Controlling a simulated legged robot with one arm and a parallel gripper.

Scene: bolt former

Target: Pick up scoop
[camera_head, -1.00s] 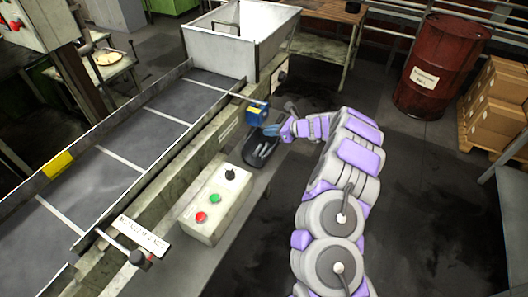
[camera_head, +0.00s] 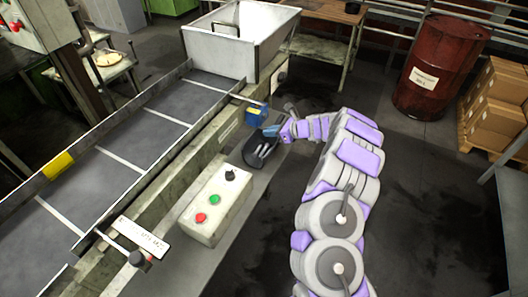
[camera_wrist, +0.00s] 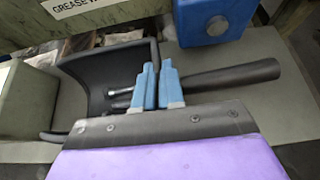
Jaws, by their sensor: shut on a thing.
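The scoop is dark grey, with a wide curved pan and a round handle. In the head view its pan (camera_head: 258,153) is beside the conveyor frame, over the narrow ledge. In the wrist view the pan (camera_wrist: 103,78) is at the left and the handle (camera_wrist: 235,76) extends to the right. My gripper (camera_head: 272,131) reaches it from the right; in the wrist view its blue fingertips (camera_wrist: 157,84) are closed around the handle close to the pan. The fingers hide part of the handle. I cannot tell whether the scoop touches the ledge.
A blue box (camera_head: 257,114) is mounted just behind the scoop. A control box (camera_head: 215,203) with coloured buttons sits on the ledge in front. The conveyor (camera_head: 120,150) runs along the left.

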